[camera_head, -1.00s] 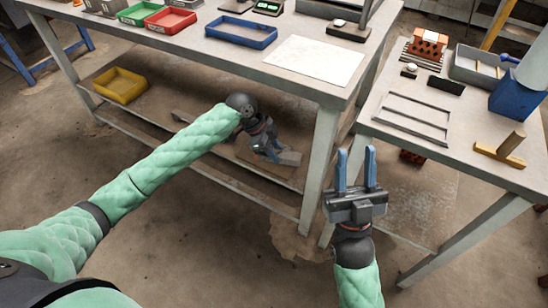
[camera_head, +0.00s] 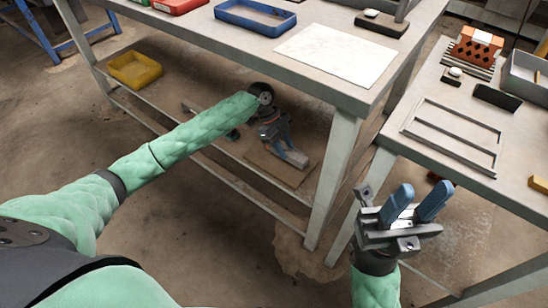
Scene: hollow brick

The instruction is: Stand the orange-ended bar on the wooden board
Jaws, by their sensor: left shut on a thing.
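My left gripper (camera_head: 284,144) is under the large table, low over its bottom shelf. It is shut on a grey piece (camera_head: 294,158) that looks like the bar. No orange end shows, and the gripper and arm hide part of it. A flat brown wooden board (camera_head: 262,164) lies on the shelf beneath it. I cannot tell whether the piece touches the board. My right gripper (camera_head: 421,190) is open and empty, in front of the right-hand table, with its two blue fingers apart.
The large table's top and leg (camera_head: 333,180) are close to my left arm. A yellow tray (camera_head: 135,70) is on the shelf's left. A blue tray (camera_head: 255,18) and white sheet (camera_head: 338,52) are on top. The right-hand table holds a metal frame (camera_head: 455,135) and a hollow brick (camera_head: 475,48).

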